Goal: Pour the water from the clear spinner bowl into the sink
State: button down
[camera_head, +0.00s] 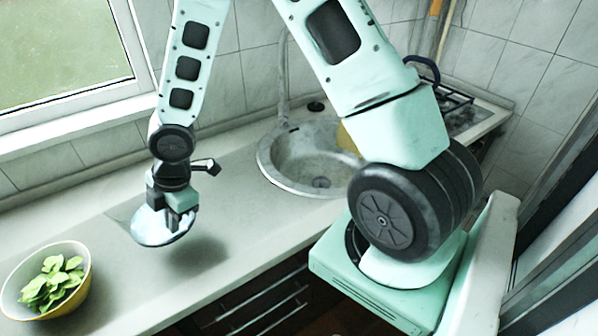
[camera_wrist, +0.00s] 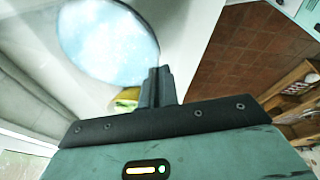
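The clear spinner bowl (camera_head: 158,232) hangs from my gripper (camera_head: 172,206) above the counter, left of the sink, with its shadow on the counter below. My gripper looks shut on the bowl's rim. In the wrist view, the bowl's bluish-white, water-like contents (camera_wrist: 105,42) fill a large oval beyond the gripper fingers (camera_wrist: 157,88). The round metal sink (camera_head: 275,168) is set in the counter to the right of the bowl and apart from it. Its basin looks empty, and my arm partly covers its right side.
A yellow and white bowl of green leaves (camera_head: 10,297) stands at the counter's left end. A faucet (camera_head: 283,75) rises behind the sink. A stove (camera_head: 458,108) is at the right, partly behind my arm. The counter (camera_head: 235,215) between the held bowl and sink is clear.

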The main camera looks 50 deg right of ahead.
jog(key=w+d+m, duration=0.1)
jog(key=w+d, duration=0.1)
jog(key=w+d+m+p, duration=0.1)
jog(key=w+d, duration=0.1)
jog(key=w+d+m+t, duration=0.1)
jog(key=w+d, duration=0.1)
jog(key=shift+d+r+m+h+p, duration=0.1)
jog(key=shift+d+m+h+p, duration=0.2)
jog(key=shift+m, duration=0.1)
jog(key=w+d+m+h+p, duration=0.1)
jog(key=w+d+m, duration=0.2)
jog(key=d, duration=0.8)
jog(key=w+d+m+h+p, duration=0.1)
jog(key=w+d+m+p, duration=0.1)
jog(key=d+m, duration=0.4)
jog(key=w+d+m+h+p, duration=0.2)
jog(key=w+d+m, duration=0.1)
jog(key=d, duration=1.4)
jog(key=shift+w+r+m, duration=0.2)
jog(key=shift+w+m, duration=0.15)
jog(key=shift+m, duration=0.55)
jog(key=shift+s, duration=0.1)
jog(key=shift+s+d+m+t+y+b, duration=0.25)
jog(key=shift+s+t+b, duration=0.2)
jog(key=shift+s+t, duration=0.95)
jog(key=shift+s+d+m+t+y+b, duration=0.15)
jog(key=shift+s+d+t+y+b, duration=0.2)
jog(key=shift+s+t, duration=1.05)
